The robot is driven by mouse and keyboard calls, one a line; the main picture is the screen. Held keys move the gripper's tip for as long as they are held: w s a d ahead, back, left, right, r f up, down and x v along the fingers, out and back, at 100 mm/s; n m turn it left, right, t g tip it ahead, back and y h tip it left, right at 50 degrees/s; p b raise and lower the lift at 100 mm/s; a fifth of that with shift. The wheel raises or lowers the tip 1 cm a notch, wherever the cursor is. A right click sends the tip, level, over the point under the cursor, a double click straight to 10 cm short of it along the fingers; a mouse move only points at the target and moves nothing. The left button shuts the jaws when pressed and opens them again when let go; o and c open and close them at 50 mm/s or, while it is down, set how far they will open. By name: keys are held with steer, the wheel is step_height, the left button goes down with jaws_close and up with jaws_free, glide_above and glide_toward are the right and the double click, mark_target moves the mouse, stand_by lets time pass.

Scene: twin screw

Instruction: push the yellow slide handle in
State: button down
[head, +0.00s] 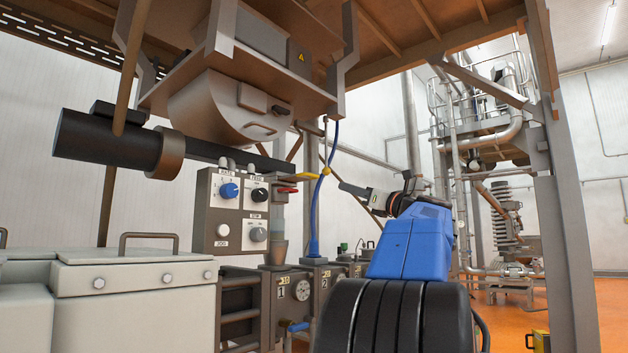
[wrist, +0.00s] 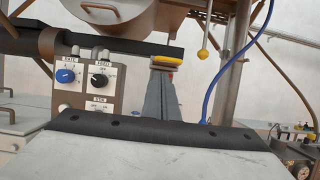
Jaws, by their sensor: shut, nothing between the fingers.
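The yellow slide handle (head: 302,177) is a flat yellow piece at the end of the dark bar under the hopper, above the red handle. In the wrist view the yellow slide handle (wrist: 167,61) shows just beyond my fingertips. My gripper (head: 343,186) is shut and empty, pointing left toward the handle. In the head view a small gap shows between its tip and the handle. In the wrist view my gripper (wrist: 162,80) hides what lies below the handle, and I cannot tell the exact distance there.
A yellow knob (head: 326,171) hangs on a rod beside a blue cable (head: 316,215), close to my gripper. A control box (head: 229,208) with knobs stands left of the handle. A red handle (head: 287,190) sits just below it. The hopper (head: 235,108) hangs above.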

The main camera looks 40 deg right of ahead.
stand_by(0.3)
glide_toward(295, 178)
steer(key=r, duration=0.2)
steer(key=shift+s+r, duration=0.3)
steer(key=shift+r, duration=0.1)
stand_by(0.3)
steer(key=w, duration=0.7)
steer(key=shift+a, duration=0.2)
steer(key=shift+w, duration=0.15)
steer(key=shift+r, duration=0.1)
